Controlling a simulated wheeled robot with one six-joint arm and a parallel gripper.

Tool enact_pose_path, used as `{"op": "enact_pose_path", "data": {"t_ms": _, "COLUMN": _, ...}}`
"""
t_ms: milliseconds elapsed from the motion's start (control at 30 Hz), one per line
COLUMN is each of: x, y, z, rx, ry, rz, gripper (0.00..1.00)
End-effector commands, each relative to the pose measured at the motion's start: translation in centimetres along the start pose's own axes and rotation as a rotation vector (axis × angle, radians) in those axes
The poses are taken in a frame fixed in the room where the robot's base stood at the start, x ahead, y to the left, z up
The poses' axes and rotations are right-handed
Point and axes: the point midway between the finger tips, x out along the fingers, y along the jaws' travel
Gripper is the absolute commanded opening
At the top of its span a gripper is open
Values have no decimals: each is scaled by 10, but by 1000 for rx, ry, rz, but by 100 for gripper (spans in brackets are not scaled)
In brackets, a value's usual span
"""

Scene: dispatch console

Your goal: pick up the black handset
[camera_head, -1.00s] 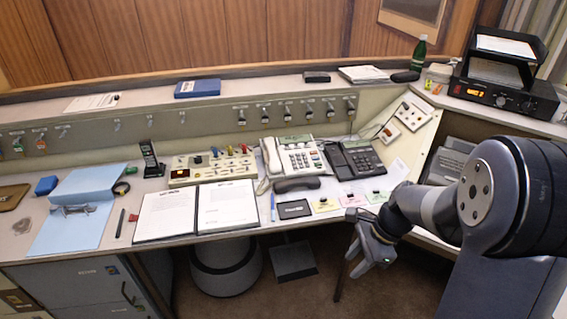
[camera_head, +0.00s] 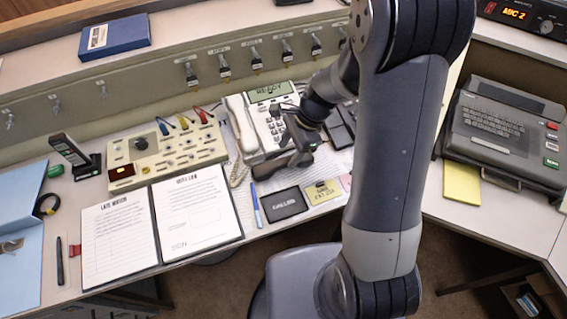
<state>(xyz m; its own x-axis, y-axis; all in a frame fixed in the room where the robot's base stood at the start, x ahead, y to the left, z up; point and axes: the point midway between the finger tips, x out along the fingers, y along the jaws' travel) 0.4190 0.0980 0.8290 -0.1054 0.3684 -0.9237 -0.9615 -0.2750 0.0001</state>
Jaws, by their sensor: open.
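My arm covers most of the black phone (camera_head: 341,127) to the right.
A black card (camera_head: 285,204), a blue pen (camera_head: 257,205) and an open binder (camera_head: 197,208) lie in front and to the left. A button panel (camera_head: 168,153) stands left of the white phone. A keyboard machine (camera_head: 500,135) is at right.

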Motion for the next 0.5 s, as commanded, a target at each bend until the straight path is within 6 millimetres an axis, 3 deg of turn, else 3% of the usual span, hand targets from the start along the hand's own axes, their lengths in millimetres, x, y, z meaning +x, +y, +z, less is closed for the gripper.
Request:
{"op": "enact_pose_path", "data": {"t_ms": 233, "x": 38, "y": 5, "z": 3, "rx": -1, "ry": -1, "rz": 6, "gripper": 53}}
{"op": "enact_pose_path", "data": {"t_ms": 500, "x": 46, "y": 4, "z": 3, "rx": -1, "ry": 0, "rz": 2, "gripper": 53}}
